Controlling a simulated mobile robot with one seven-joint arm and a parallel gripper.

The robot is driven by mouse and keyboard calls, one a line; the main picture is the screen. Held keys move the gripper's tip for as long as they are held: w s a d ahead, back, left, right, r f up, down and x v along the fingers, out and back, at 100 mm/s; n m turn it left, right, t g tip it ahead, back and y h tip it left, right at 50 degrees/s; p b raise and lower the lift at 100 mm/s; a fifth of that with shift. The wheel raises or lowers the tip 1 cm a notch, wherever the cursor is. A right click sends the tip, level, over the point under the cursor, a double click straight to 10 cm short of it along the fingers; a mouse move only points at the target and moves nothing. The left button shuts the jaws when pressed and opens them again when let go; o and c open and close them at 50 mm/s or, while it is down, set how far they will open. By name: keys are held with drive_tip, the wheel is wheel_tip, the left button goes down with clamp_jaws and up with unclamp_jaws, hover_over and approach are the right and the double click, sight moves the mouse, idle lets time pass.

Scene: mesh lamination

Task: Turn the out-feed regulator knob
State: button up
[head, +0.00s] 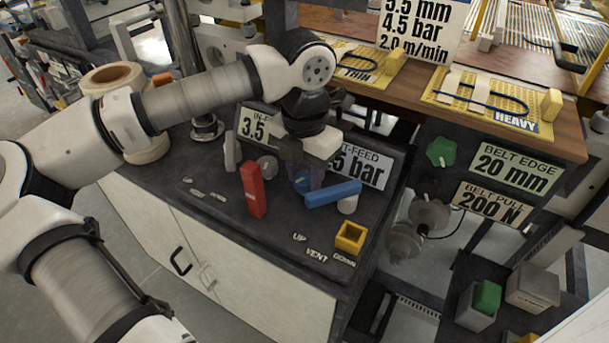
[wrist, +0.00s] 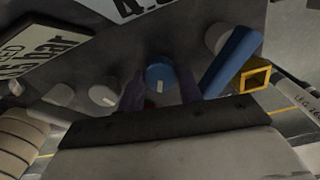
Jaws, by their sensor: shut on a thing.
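The out-feed regulator knob is a round blue knob (head: 301,186) on the dark console, below the partly hidden sign ending in "T-FEED" and ".5 bar" (head: 362,164). In the wrist view the blue knob (wrist: 160,75) shows a short white pointer mark at its lower edge. My gripper (head: 304,177) points down at it from above, with one dark finger on each side. In the wrist view my gripper (wrist: 160,90) is shut on the knob. The fingers hide part of the knob in the head view.
A blue lever (head: 333,194) stands close to the right of my gripper. A red lever (head: 253,189) and a grey knob (head: 267,166) are to the left. A yellow square frame (head: 350,238) sits at the front right. A tape roll (head: 112,78) is at the left.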

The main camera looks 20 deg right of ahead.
sight(305, 177)
idle(0.4)
drive_tip(key=o, duration=1)
drive_tip(key=shift+r, duration=0.1)
wheel_tip(305, 177, up, 14)
